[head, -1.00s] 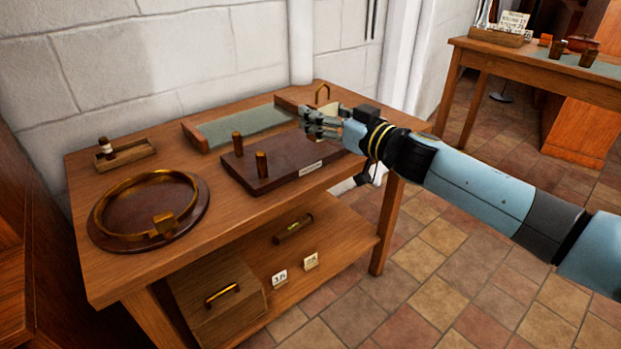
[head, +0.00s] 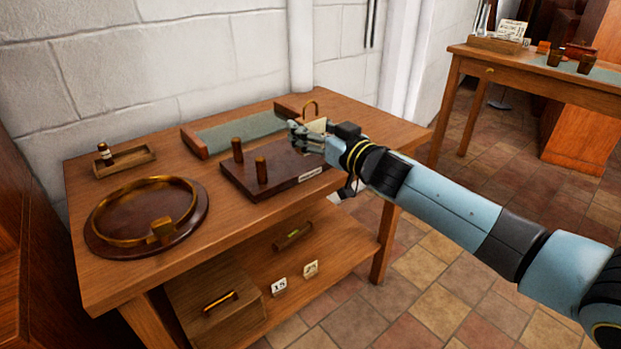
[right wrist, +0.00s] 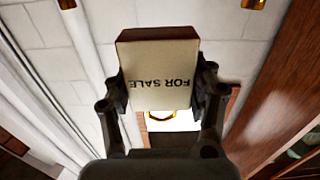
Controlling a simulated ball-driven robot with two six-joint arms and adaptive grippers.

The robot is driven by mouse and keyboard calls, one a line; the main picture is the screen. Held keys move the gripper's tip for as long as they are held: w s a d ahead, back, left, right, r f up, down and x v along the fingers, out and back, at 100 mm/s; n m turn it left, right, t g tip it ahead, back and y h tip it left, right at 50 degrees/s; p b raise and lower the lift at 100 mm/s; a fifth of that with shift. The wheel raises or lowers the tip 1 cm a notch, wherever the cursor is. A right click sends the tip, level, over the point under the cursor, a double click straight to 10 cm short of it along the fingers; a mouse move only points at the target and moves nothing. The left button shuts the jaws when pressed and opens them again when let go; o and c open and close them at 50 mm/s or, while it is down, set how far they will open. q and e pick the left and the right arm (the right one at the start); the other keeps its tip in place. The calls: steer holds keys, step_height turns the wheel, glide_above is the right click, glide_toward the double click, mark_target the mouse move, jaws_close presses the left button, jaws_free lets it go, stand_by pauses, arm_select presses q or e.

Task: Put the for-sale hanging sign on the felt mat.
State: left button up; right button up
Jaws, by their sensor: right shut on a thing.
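The for-sale sign is a cream plate with brown edges and a brass loop. It fills the middle of the right wrist view (right wrist: 158,82), its lettering upside down there. In the head view the sign (head: 318,125) shows only in part behind my fingers, its loop above them. My right gripper (head: 303,137) is shut on its sides, over the back right of a dark board. A grey-green felt mat (head: 240,132) lies between wooden end pieces at the back of the near table, left of the gripper. My left gripper is not in view.
The dark board (head: 280,180) carries two upright pegs. A round tray (head: 115,247) with a brass ring and a small wooden tray (head: 128,163) with a bottle stand to the left. A second table (head: 540,70), with another grey-green surface, stands at right. The near table's right end is bare.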

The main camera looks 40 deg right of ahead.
step_height(320, 180, down, 8)
steer(key=b, duration=0.6)
steer(key=shift+f, duration=0.25)
steer(key=shift+f, duration=0.1)
steer(key=shift+f, duration=0.2)
steer(key=o, duration=1.3)
